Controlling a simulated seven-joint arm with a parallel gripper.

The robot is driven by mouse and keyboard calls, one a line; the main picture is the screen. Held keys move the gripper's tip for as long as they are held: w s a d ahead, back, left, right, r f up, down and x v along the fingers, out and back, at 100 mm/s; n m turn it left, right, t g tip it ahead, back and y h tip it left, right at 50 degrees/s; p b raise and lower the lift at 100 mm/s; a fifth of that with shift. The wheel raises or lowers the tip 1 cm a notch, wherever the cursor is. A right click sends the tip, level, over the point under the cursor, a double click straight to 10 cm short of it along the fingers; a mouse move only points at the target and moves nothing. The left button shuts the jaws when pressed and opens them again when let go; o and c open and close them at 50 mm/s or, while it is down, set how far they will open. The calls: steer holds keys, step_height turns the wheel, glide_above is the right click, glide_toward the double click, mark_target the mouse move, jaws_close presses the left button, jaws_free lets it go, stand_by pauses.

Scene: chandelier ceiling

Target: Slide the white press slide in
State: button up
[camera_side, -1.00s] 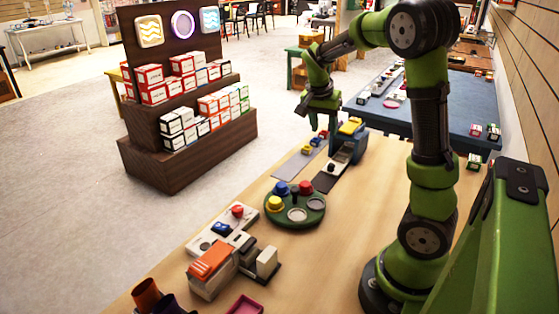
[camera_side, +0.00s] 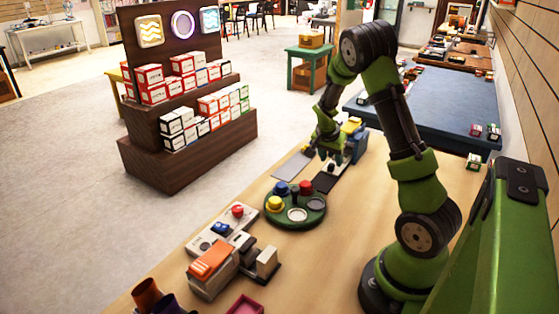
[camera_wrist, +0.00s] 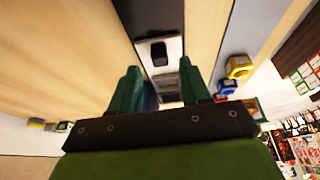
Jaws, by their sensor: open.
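The white press slide (camera_wrist: 172,48) shows in the wrist view as a pale plate with a black knob (camera_wrist: 158,53) on it. It lies on a dark track that runs up the picture. In the side view, the blue press (camera_side: 357,147) with a yellow top stands at the far end of the wooden table, and my gripper covers most of its slide. My gripper (camera_side: 331,157) points down over the slide. In the wrist view its two green fingers (camera_wrist: 163,78) are apart, with the slide and grey press parts seen between them. Contact with the knob cannot be told.
A round green tray (camera_side: 296,221) with coloured pieces stands nearer on the table. An orange-topped press (camera_side: 212,262) with a white block (camera_side: 266,261) is nearer still.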

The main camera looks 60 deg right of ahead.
steer(key=shift+x, duration=1.25)
jaws_close()
